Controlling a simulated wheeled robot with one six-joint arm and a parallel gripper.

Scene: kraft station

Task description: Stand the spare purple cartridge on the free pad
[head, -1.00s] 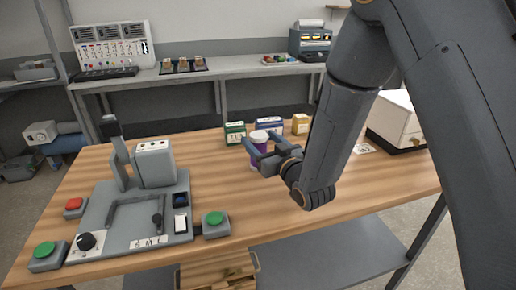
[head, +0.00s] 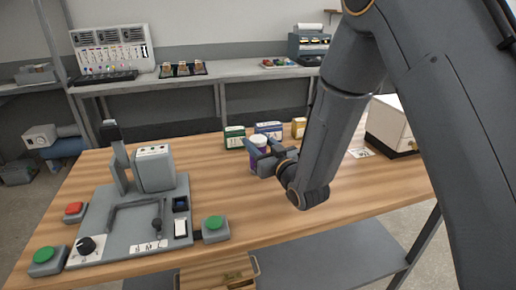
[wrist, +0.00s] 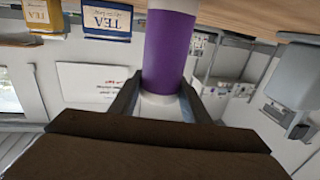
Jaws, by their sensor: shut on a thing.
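The purple cartridge (head: 254,164) is upright, with a pale cap on top, over the middle of the wooden table in the head view. My gripper (head: 261,152) is shut on it from the right, with one finger on each side. In the wrist view the cartridge (wrist: 170,50) fills the space between the fingers of my gripper (wrist: 160,98). I cannot make out a free pad with certainty.
A green box (head: 234,137), a blue tea box (head: 268,130) and a yellow box (head: 299,128) stand behind the cartridge. A grey machine (head: 125,215) with buttons fills the table's left side. A white box (head: 392,124) stands at right. A back shelf holds a dark tray (head: 201,70).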

